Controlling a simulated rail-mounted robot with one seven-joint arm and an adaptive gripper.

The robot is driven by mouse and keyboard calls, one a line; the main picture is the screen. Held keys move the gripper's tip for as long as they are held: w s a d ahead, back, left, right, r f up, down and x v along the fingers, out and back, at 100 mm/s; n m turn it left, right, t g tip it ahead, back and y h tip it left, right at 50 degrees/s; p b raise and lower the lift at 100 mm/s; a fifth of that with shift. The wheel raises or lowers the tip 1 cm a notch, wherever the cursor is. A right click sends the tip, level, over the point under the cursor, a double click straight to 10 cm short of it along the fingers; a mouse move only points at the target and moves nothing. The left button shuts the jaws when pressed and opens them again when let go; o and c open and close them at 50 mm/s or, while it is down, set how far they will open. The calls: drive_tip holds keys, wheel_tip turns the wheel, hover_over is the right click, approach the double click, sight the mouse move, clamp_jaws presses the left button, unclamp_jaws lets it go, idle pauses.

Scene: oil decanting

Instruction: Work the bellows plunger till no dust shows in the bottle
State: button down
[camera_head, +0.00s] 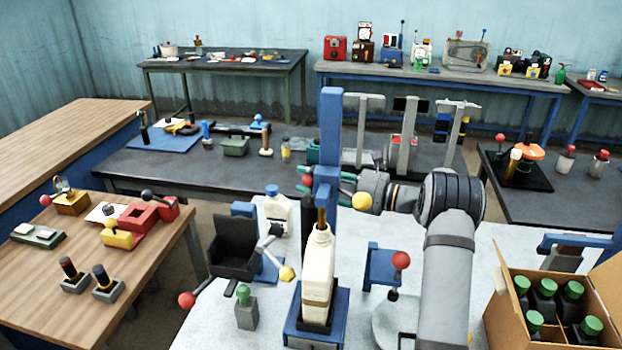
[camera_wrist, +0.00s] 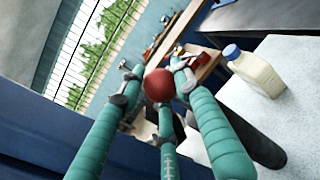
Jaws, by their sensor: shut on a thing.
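A cream bottle (camera_head: 317,268) stands upright in a blue stand (camera_head: 330,110) in the head view, with a brown spout or rod in its neck. A brownish band shows low on the bottle; I cannot tell whether it is dust. My gripper (camera_head: 307,184) is beside the blue post above the bottle, partly hidden by it. In the wrist view its teal fingers (camera_wrist: 157,92) are closed around a red ball knob (camera_wrist: 158,84). I cannot tell for certain that this knob belongs to the bellows plunger; its shaft is hidden.
A second cream bottle with a blue cap (camera_head: 277,211) stands at the left, also in the wrist view (camera_wrist: 256,74). A black holder (camera_head: 234,247), a yellow-tipped lever (camera_head: 286,272) and a red-knobbed lever (camera_head: 400,262) are near. A carton (camera_head: 515,325) of green-capped bottles stands right.

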wheel_tip(320, 180, down, 3)
drive_tip(key=shift+r+b, duration=0.1)
drive_tip(key=shift+b, duration=1.15)
drive_tip(key=c, duration=1.5)
unclamp_jaws()
drive_tip(key=shift+v, duration=3.85)
